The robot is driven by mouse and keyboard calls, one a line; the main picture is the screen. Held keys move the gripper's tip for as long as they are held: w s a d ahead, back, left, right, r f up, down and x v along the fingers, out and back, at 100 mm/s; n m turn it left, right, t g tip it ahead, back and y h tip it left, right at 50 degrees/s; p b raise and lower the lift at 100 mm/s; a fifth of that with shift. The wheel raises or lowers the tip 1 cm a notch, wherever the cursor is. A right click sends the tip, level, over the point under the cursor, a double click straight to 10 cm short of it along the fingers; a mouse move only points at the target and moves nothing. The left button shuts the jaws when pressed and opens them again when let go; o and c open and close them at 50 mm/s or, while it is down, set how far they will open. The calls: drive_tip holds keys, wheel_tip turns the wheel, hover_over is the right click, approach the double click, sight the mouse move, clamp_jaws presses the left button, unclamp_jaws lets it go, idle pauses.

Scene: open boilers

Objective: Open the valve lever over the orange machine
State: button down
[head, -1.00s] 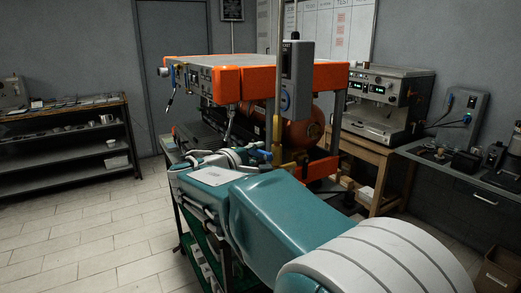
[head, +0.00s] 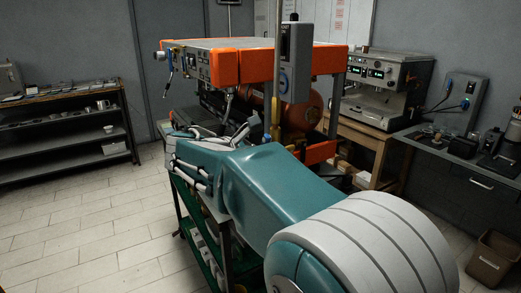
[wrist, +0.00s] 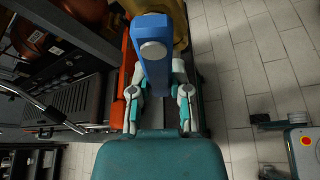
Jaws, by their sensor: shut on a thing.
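The orange machine (head: 225,66) with an open frame stands in the middle of the head view. A vertical pipe with a yellow valve fitting (head: 275,128) runs in front of it. In the wrist view the blue valve lever (wrist: 153,65) points down toward my gripper (wrist: 158,98), and the yellow fitting (wrist: 181,25) is behind its far end. My gripper's two fingers are on either side of the lever's near end and shut on it. In the head view my arm hides much of the gripper (head: 232,132), and the lever is hard to make out.
A grey control box (head: 295,65) is close beside the pipe. A green-framed cart (head: 205,235) stands under my arm. A coffee machine (head: 388,88) is on a wooden table at the right, and dark shelves (head: 70,125) are at the left. The tiled floor at left is clear.

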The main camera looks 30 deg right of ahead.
drive_tip(key=shift+s+f+n+g, duration=0.25)
drive_tip(key=shift+s+n+g, duration=0.25)
drive_tip(key=shift+n, duration=0.3)
drive_tip(key=shift+s+f+n+g, duration=0.2)
drive_tip(key=shift+s+n+g, duration=0.25)
drive_tip(key=shift+n, duration=0.35)
drive_tip(key=c, duration=0.6)
unclamp_jaws()
drive_tip(key=shift+a, duration=0.1)
drive_tip(key=shift+o, duration=0.2)
drive_tip(key=shift+a, duration=0.1)
drive_tip(key=shift+r, duration=0.1)
drive_tip(key=w+v, duration=0.1)
drive_tip(key=v, duration=1.1)
drive_tip(key=shift+s, duration=0.3)
